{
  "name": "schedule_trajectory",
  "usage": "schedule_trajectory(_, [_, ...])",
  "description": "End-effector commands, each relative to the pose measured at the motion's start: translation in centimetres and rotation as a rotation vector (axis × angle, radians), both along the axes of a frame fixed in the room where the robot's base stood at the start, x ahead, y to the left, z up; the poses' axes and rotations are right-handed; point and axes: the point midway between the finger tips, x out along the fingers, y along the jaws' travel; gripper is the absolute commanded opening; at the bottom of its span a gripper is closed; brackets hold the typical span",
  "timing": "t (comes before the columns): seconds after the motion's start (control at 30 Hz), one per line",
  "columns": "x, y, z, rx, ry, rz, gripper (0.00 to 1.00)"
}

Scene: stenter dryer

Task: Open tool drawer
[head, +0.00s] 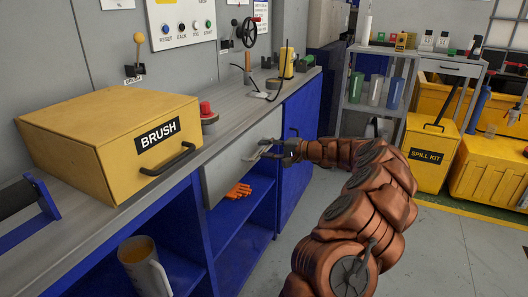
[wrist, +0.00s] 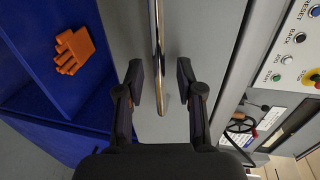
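The tool drawer has a light grey front (head: 228,170) under the grey counter, with a metal bar handle (head: 262,151). The drawer looks shut or nearly so. My gripper (head: 281,150) is at the right end of the handle in the head view. In the wrist view my gripper (wrist: 160,78) is open, with one dark finger on each side of the handle (wrist: 157,45). Gaps show between the handle and the fingers, so it is not gripped. The drawer front (wrist: 200,35) fills the middle of the wrist view.
A yellow BRUSH box (head: 110,138) and a red button (head: 207,110) are on the counter.

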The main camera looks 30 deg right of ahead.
Motion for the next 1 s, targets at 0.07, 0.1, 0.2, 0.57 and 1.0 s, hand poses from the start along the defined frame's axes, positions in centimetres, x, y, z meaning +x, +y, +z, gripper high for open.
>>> schedule_trajectory(0.07, [0.59,0.41,-0.23,0.000,0.001,0.001,0.37])
schedule_trajectory(0.1, [0.78,0.51,-0.28,0.000,0.001,0.001,0.37])
schedule_trajectory(0.2, [1.05,0.62,-0.31,-0.001,0.001,0.000,0.37])
schedule_trajectory(0.57, [1.07,0.56,-0.30,0.000,0.000,-0.002,0.26])
schedule_trajectory(1.0, [1.06,0.56,-0.30,0.000,0.000,-0.002,0.00])
